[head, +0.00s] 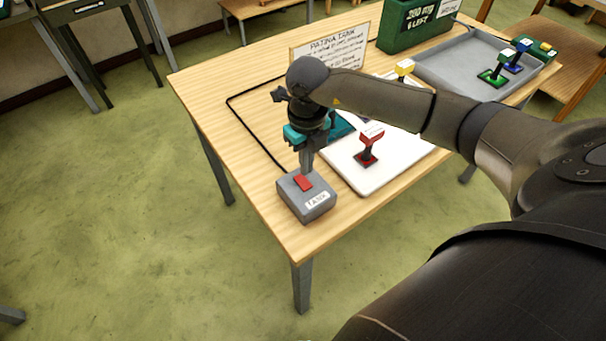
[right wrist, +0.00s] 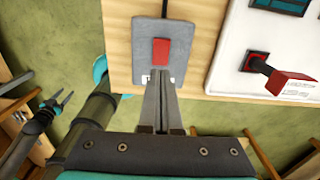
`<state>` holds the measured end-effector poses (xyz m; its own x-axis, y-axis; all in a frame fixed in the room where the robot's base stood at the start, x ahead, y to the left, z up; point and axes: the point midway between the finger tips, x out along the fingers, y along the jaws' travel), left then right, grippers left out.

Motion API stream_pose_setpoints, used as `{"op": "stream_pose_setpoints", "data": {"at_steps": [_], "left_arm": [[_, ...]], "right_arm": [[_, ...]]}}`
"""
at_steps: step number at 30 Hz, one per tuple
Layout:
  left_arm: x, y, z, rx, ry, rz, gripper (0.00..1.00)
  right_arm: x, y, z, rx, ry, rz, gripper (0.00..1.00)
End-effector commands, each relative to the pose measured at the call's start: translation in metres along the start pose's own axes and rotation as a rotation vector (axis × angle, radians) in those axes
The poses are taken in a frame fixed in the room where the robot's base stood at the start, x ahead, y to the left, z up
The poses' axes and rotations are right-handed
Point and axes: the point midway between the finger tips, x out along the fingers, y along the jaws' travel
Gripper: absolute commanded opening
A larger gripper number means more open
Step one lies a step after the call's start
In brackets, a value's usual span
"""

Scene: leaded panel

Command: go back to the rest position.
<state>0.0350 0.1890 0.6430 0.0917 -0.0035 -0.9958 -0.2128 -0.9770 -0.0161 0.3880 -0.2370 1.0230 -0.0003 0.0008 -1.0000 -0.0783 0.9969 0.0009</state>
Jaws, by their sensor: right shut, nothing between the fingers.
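My right gripper (head: 306,172) is shut and empty, pointing down over the grey button box (head: 318,205) at the table's near left corner. Its fingertips are close to the red button (head: 303,183); I cannot tell whether they touch. In the right wrist view the shut fingers (right wrist: 158,78) lie over the lower part of the box, just below the red button (right wrist: 161,52). My left gripper is outside the head view. It shows small at the left of the right wrist view (right wrist: 65,98), away from the table, with its finger prongs apart.
A white board (head: 385,173) beside the box carries a red-handled piece (head: 368,150). A yellow-topped piece (head: 404,69) stands behind my right arm. A grey tray (head: 450,65), green box (head: 410,32) and sign (head: 330,52) stand farther back.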

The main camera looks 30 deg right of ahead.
Motion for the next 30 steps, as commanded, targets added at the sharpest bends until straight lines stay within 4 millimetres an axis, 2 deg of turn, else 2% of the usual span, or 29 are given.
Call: {"op": "stream_pose_setpoints", "data": {"at_steps": [1, 7, 23, 26, 29, 30], "left_arm": [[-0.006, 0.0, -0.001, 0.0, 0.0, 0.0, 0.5], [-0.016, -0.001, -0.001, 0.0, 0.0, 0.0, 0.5], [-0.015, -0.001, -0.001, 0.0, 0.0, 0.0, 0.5], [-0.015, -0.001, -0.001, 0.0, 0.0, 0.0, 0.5], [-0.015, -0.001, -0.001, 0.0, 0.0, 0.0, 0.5], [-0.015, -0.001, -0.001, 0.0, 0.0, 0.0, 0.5]], "right_arm": [[-0.007, 0.0, 0.0, 0.0, 0.0, -0.001, 0.0], [-0.021, -0.001, 0.0, 0.0, 0.0, -0.001, 0.0], [-0.02, 0.0, 0.0, 0.0, 0.0, 0.001, 0.0], [-0.017, 0.014, 0.0, -0.014, -0.012, 0.049, 0.0], [-0.015, 0.053, 0.001, -0.047, -0.049, 0.19, 0.0], [-0.016, 0.076, 0.001, -0.06, -0.071, 0.275, 0.0]]}}
